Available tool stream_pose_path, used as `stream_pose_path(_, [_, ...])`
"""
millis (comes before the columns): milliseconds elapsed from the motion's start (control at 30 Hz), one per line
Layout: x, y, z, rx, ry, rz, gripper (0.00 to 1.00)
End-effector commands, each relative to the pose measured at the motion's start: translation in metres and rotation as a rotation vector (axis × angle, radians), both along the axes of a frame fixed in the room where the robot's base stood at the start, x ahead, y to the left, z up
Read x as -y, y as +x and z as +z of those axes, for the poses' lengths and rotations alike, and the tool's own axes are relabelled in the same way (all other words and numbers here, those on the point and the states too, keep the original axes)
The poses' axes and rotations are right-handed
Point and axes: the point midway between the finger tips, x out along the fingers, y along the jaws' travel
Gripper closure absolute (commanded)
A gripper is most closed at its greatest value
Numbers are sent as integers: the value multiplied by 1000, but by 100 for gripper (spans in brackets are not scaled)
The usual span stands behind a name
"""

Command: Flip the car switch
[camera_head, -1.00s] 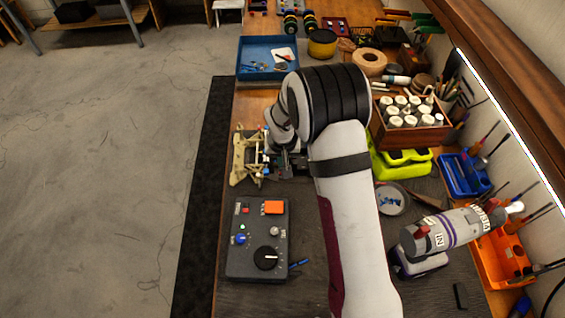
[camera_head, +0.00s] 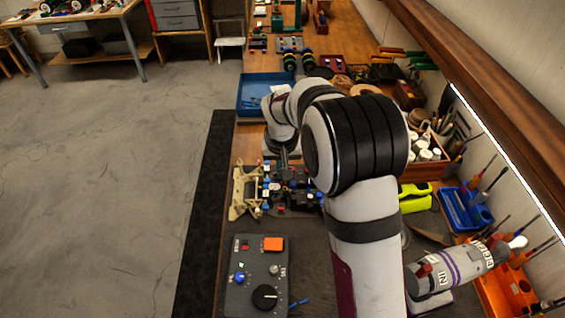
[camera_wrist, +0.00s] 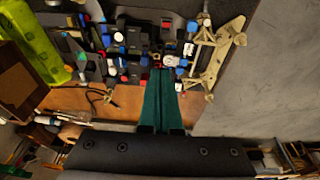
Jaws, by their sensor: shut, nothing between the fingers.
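The RC car (camera_head: 290,192) is a dark chassis with blue, red and white parts and a tan frame at its left end. It lies on the dark mat, and part of it is behind my arm in the head view. The car also shows across the top of the wrist view (camera_wrist: 138,42). My gripper (camera_head: 284,164) is at the car's far edge. In the wrist view its green fingers (camera_wrist: 162,72) are shut together, empty, with their tips over the car's near edge. I cannot tell whether they touch it. I cannot single out the switch.
A grey control box (camera_head: 256,280) with knobs and an orange button is in front of the car. A blue tray (camera_head: 250,104) is behind my gripper. A yellow-green case (camera_head: 416,198) and a wooden bottle box (camera_head: 424,170) stand to the right. The table's left edge borders open floor.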

Motion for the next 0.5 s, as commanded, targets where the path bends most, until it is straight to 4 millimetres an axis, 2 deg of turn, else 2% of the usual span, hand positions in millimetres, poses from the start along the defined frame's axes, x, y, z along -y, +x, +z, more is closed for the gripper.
stream_pose_path(100, [0, -1, 20, 2, 1, -1, 100])
stream_pose_path(200, [0, -3, 29, 1, 1, 0, 100])
stream_pose_path(500, [0, -3, 33, 0, 0, 0, 100])
